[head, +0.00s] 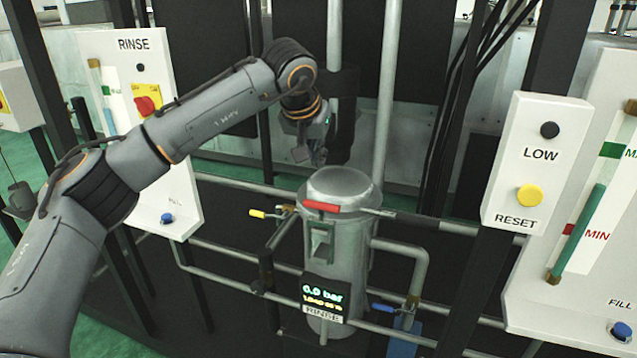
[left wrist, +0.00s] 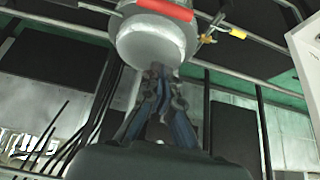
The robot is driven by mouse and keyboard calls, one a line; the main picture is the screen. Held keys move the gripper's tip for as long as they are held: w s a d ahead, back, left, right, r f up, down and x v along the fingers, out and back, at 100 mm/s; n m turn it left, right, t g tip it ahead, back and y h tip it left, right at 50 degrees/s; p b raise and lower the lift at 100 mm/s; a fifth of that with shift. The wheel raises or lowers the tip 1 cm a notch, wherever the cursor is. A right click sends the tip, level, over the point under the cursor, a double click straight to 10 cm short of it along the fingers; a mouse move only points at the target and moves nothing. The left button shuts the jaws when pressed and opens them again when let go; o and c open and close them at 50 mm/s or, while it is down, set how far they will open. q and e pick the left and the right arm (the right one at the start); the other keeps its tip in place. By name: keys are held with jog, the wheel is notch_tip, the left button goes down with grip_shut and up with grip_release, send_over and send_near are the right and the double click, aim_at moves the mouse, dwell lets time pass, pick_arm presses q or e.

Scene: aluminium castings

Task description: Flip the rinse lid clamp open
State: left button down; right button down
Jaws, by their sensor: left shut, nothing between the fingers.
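The rinse vessel is a grey metal cylinder (head: 345,250) with a domed lid (head: 340,183). The lid clamp has a red handle (head: 321,206) lying level across the front of the lid, above a metal latch (head: 321,240). My left gripper (head: 318,160) is shut and empty, just above and behind the lid at its far left side. In the left wrist view the fingertips (left wrist: 158,72) overlap the edge of the lid (left wrist: 150,38); I cannot tell if they touch. The red handle (left wrist: 165,9) is at that view's top edge, beyond the lid. My right gripper is out of view.
Pipes surround the vessel, with a yellow valve handle (head: 257,214) at left and a blue one (head: 382,307) at lower right. A display (head: 325,298) reads 0.0 bar. The RINSE panel (head: 133,60) and a LOW/RESET box (head: 530,165) stand at the sides.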

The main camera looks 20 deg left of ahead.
pick_arm(q)
jog(key=p+x, duration=0.2)
jog(key=x, duration=0.7)
jog(key=shift+f+p, duration=0.3)
jog(key=shift+f, duration=0.15)
jog(key=shift+s+f+p, duration=0.15)
jog(key=shift+s+p, duration=0.15)
jog(key=shift+s, duration=0.6)
jog(key=shift+s+f+p, duration=0.15)
jog(key=shift+s+p, duration=0.1)
jog(key=shift+s, duration=0.65)
